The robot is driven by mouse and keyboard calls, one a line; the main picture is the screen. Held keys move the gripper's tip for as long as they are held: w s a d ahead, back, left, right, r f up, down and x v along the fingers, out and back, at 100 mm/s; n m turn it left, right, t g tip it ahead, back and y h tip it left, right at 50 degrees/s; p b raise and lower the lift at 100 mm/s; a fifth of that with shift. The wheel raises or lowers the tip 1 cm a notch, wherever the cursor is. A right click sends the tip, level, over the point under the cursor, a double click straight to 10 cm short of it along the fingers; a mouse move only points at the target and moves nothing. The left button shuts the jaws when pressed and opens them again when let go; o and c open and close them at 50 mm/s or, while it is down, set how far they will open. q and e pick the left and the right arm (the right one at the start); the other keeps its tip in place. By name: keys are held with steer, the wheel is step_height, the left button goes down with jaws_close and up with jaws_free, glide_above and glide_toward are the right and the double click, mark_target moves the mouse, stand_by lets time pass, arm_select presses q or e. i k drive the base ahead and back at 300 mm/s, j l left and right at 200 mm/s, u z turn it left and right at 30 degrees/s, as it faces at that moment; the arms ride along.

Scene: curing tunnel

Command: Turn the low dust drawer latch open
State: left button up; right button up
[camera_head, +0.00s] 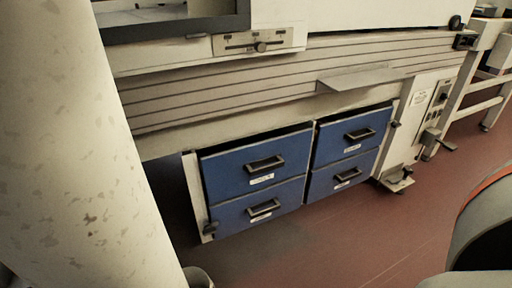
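A cabinet with several blue drawers in two columns sits low under the machine. The lower left drawer (235,215) and lower right drawer (328,184) have dark handles and small white labels too small to read. A small dark latch-like knob (210,227) is on the pale frame at the bottom left of the lower left drawer. Another dark knob (396,124) is on the frame at the upper right. I cannot tell from the picture which latch belongs to the dust drawer, or its turn position. Neither gripper is in view.
A thick, stained pale column (80,150) fills the left side. A metal shelf (365,78) juts out above the drawers. A control panel (437,105) and foot pedal (397,178) stand at the right. The red floor (330,240) before the drawers is clear.

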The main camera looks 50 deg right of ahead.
mark_target(209, 228)
steer(key=z, duration=0.75)
steer(key=l+z, duration=0.35)
steer(key=i+l+z, duration=0.15)
steer(key=l+z, duration=0.15)
steer(key=l, duration=0.15)
steer(key=i+l+z, duration=0.15)
steer(key=l+z, duration=0.2)
steer(key=i+l+u, duration=0.1)
steer(key=i+u, duration=0.25)
steer(key=i+l+u, duration=0.15)
steer(key=u, duration=0.2)
steer(key=i+l+u, duration=0.35)
steer(key=i+u, duration=0.2)
steer(key=i, duration=0.1)
steer(key=z, duration=0.05)
